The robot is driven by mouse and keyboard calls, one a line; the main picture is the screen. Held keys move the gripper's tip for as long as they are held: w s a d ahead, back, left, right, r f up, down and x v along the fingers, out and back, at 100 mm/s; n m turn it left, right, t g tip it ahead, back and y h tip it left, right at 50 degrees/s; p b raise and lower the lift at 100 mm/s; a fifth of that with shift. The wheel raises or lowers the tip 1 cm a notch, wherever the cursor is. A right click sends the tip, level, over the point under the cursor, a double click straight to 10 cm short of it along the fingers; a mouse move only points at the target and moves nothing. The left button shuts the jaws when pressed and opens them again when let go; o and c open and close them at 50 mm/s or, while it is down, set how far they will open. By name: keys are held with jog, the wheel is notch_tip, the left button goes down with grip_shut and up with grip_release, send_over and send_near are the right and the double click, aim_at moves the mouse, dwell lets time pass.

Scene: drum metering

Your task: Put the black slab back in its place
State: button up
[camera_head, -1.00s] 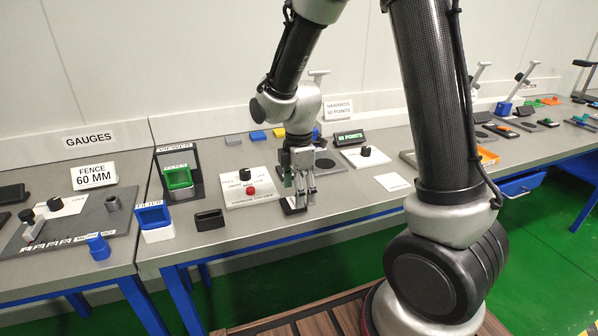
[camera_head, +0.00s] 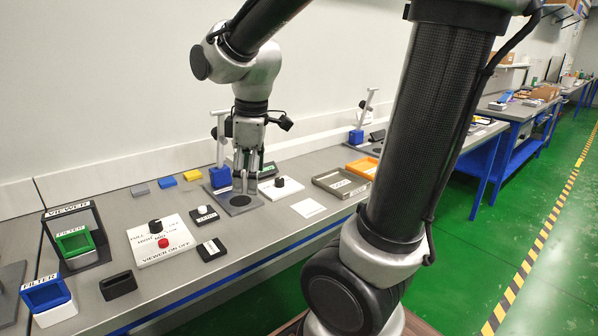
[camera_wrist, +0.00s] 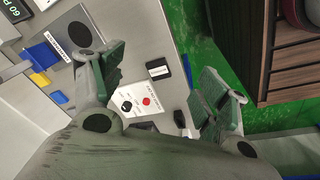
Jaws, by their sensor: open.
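A small black slab (camera_head: 211,250) with a white label lies flat on the bench, right of the white viewer control panel (camera_head: 163,240). It also shows in the wrist view (camera_wrist: 158,72), between and beyond my fingers. My gripper (camera_head: 245,184) is open and stands apart from the slab, over the grey plate with a dark disc (camera_head: 239,199). Its two spread fingers show in the wrist view (camera_wrist: 163,64) with nothing between them. Another dark block (camera_head: 204,215) with a white round top lies behind the slab. I cannot tell which spot is the slab's place.
A blue block (camera_head: 220,177) on a post stand is close to my gripper. A white panel with a black knob (camera_head: 281,188), a white square (camera_head: 308,208) and a grey tray (camera_head: 341,183) lie to the right.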

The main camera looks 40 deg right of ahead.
jog(key=s+d+r+m+t, duration=0.2)
jog(key=s+d+m, duration=0.4)
jog(key=s+m, duration=0.4)
jog(key=shift+s+r, duration=0.65)
jog(key=shift+s, duration=0.4)
